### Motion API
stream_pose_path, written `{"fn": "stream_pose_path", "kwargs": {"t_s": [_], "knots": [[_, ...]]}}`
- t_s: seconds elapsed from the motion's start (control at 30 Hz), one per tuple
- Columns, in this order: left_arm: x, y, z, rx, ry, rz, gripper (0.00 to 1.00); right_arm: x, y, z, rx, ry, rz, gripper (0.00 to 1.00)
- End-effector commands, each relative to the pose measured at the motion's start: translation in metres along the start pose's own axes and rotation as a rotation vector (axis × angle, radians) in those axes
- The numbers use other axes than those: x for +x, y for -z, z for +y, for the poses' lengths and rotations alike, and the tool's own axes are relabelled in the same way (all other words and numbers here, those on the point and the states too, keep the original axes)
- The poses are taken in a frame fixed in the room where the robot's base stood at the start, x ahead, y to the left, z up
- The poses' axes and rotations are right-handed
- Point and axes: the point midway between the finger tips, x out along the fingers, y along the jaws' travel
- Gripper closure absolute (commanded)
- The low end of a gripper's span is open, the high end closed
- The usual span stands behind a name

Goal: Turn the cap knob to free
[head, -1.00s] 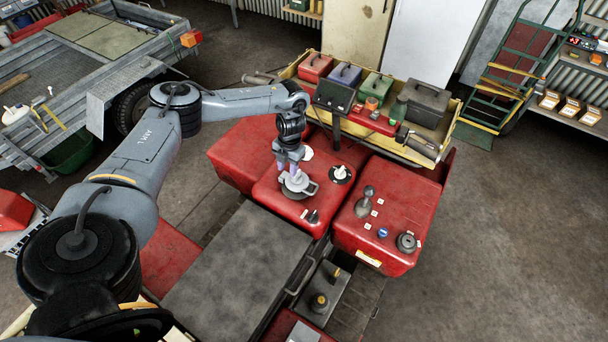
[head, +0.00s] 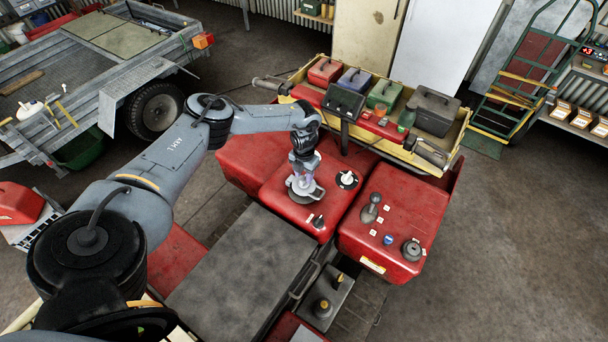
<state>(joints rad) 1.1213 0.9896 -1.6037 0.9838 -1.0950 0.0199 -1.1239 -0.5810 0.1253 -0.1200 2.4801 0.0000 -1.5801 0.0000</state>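A round grey metal cap (head: 315,194) sits on top of the red middle cowl (head: 278,200), with a flat part sticking out to its right. My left gripper (head: 301,182) points straight down over the cap, and its fingers reach its middle. The fingers and wrist hide the knob, so its angle and the grip on it are too small to tell. My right gripper is not in view.
A black dial with a white pointer (head: 347,179) and a small black switch (head: 318,221) stand close to the cap. A lever (head: 371,208) and a round grey knob (head: 411,250) stand on the right red cowl (head: 390,228). Behind is a yellow rack (head: 458,150) with several boxes.

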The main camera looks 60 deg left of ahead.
Motion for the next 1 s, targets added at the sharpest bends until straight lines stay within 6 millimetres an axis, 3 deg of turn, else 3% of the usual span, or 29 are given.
{"fn": "stream_pose_path", "kwargs": {"t_s": [0.43, 0.7, 1.0], "knots": [[0.0091, -0.0002, 0.0004, 0.001, -0.001, -0.001, 0.61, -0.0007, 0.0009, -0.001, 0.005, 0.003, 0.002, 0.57], [0.0089, -0.0001, 0.0003, 0.001, 0.0, -0.001, 1.0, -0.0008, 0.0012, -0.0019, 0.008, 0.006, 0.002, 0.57], [0.0087, -0.0002, 0.0003, -0.011, 0.0, -0.001, 1.0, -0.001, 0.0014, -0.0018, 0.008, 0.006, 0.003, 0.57]]}}
